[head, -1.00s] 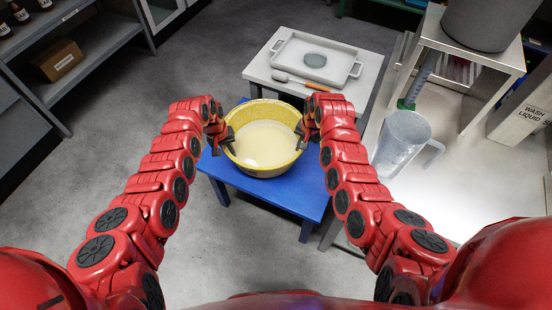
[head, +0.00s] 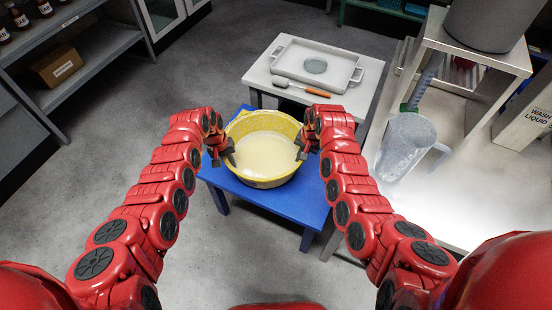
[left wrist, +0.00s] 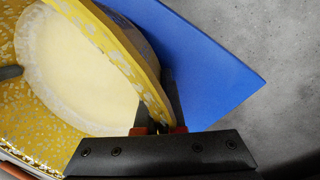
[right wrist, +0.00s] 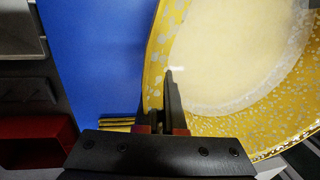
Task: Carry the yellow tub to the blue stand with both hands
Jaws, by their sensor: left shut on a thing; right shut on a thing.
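The yellow speckled tub (head: 266,182) holds a pale cream content and looks level. It is over the blue stand (head: 285,202) in the head view; I cannot tell if its base touches the top. My left gripper (head: 229,156) is shut on the tub's left rim, and its fingers (left wrist: 158,115) straddle the wall in the left wrist view. My right gripper (head: 302,150) is shut on the right rim, with its fingers (right wrist: 165,108) at the wall in the right wrist view. The tub hides the middle of the stand's top.
Behind the stand is a pale table with a grey tray (head: 289,55) and an orange-handled tool (head: 318,92). A clear jug (head: 402,148) stands on the bench at right. Shelving (head: 88,50) is at far left. The floor left of the stand is clear.

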